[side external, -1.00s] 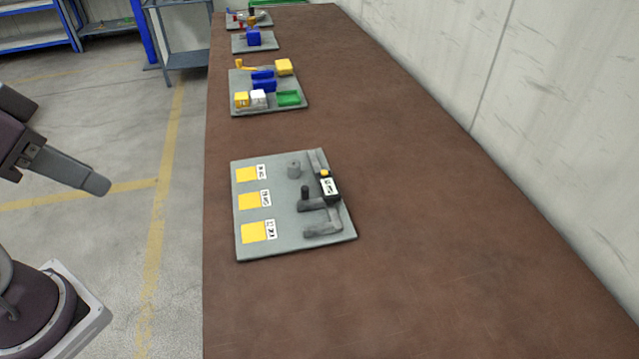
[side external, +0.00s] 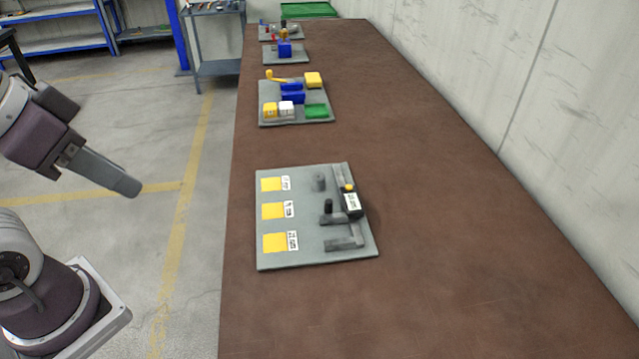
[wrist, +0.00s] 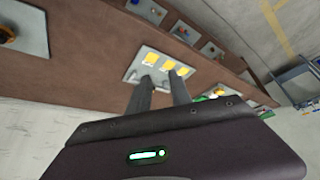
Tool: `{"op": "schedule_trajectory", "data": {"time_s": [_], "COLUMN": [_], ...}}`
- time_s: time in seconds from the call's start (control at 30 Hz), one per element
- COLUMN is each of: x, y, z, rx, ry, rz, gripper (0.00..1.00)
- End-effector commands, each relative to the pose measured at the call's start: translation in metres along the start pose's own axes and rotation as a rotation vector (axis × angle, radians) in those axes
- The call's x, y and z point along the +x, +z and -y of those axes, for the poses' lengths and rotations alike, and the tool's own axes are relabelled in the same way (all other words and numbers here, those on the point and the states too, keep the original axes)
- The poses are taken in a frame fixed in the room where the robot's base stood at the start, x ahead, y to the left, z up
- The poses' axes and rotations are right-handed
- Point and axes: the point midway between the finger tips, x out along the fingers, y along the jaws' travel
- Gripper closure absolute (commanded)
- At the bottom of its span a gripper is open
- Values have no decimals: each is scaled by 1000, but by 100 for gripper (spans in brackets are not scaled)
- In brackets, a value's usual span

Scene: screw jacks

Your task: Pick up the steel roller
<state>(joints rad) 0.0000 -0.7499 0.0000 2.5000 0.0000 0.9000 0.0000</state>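A small grey upright cylinder, which looks like the steel roller (side external: 319,181), stands on a grey plate (side external: 300,238) on the brown bench. A shorter dark peg (side external: 329,205) stands nearer on the same plate, beside a grey bracket (side external: 345,243) with a black block and a yellow knob. Three yellow squares with white labels lie along the plate's left side. My gripper (side external: 130,186) is left of the bench, away from the plate. In the wrist view its two fingers (wrist: 160,78) are apart with nothing visible between them; I cannot make out the roller there.
Farther along the bench (side external: 420,230) sits a plate with yellow, white, blue and green blocks (side external: 292,92). More small plates (side external: 286,52) and a green tray (side external: 308,9) are beyond. A wall (side external: 560,90) runs along the right. The bench right of the near plate is clear.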

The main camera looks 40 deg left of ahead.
Motion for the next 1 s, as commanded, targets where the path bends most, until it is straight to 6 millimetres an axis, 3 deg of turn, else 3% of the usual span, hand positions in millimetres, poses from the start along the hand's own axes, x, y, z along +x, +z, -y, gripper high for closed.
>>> {"op": "schedule_trajectory", "data": {"time_s": [0.37,0.53,0.8,0.9,0.97,1.0], "x": [0,0,0,2,7,15], "y": [0,0,-1,-21,-49,-74], "z": [0,0,0,-4,-8,-11], "rx": [0,0,-4,-96,-230,-347], "ry": [0,0,1,21,46,63], "rz": [0,0,1,33,78,116], "gripper": [75,46,46,46,46,46]}}
